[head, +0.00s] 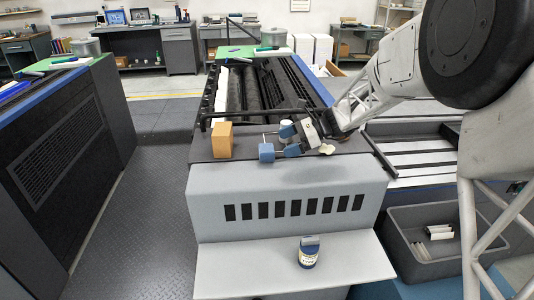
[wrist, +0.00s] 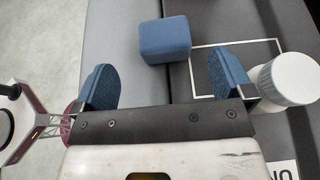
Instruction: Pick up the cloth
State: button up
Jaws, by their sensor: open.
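A small cream crumpled thing (head: 327,149), which looks like the cloth, lies on the dark deck of the press in the head view, just right of my gripper. It is too small to tell for sure, and I see no cloth in the wrist view. My gripper (head: 290,139) is low over the deck, pointing left. In the wrist view its two blue fingers (wrist: 163,76) are apart with nothing held between them. A blue block (wrist: 165,40) sits ahead of the opening; it also shows in the head view (head: 266,153).
A white round-lidded jar (wrist: 286,80) stands close beside the right finger. A tan block (head: 222,140) stands at the deck's left. A blue-and-white jar (head: 308,254) stands on the lower grey shelf. A grey bin (head: 400,262) is at the right. The lower shelf is mostly clear.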

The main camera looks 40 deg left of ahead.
aim_at(264, 151)
jog(key=shift+a+f, duration=0.15)
jog(key=shift+a, duration=0.2)
jog(key=shift+x, duration=1.3)
jog(key=shift+x, duration=2.6)
